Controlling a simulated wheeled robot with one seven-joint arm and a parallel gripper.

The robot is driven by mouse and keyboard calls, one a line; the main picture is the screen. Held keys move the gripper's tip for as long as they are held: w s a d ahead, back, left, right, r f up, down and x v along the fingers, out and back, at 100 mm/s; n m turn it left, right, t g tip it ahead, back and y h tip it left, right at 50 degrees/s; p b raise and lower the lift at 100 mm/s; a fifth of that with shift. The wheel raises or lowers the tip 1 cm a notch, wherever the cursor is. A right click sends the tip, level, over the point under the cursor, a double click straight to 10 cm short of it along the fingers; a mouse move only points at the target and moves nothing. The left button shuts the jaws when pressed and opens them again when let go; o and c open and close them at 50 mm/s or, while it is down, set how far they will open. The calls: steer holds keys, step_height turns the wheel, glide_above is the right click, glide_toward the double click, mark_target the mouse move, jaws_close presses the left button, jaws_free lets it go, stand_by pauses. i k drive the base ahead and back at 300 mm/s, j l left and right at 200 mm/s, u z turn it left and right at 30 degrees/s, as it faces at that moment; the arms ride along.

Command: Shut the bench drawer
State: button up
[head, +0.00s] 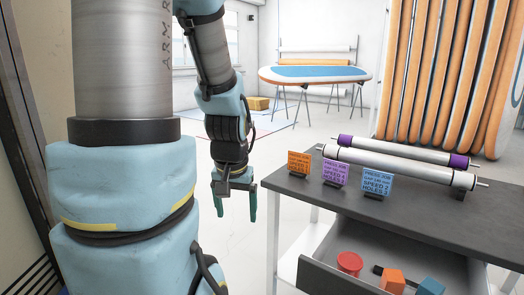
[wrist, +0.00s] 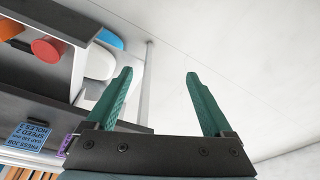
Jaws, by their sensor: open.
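The bench drawer (head: 322,277) is pulled open below the dark bench top (head: 420,212) at the lower right of the head view. Inside it are a red round thing (head: 349,263), an orange block (head: 392,281) and a blue block (head: 430,287). My gripper (head: 235,204) hangs fingers down, left of the bench and apart from it. It is open and empty. In the wrist view, the two green fingers (wrist: 158,98) are spread over bare floor. The open drawer with the red thing (wrist: 46,50) shows at the upper left there.
Orange (head: 299,163), purple (head: 335,171) and blue (head: 377,185) cards stand on the bench top beside white rollers (head: 400,167). A paddle board (head: 315,74) rests on trestles behind. Tall orange-edged boards (head: 440,75) stand at the right. The floor left of the bench is clear.

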mark_target(317, 274)
steer(key=i+j+z, duration=0.15)
steer(key=j+z, duration=0.2)
steer(key=z, duration=0.15)
steer(key=j+z, duration=0.45)
steer(key=i+l, duration=0.05)
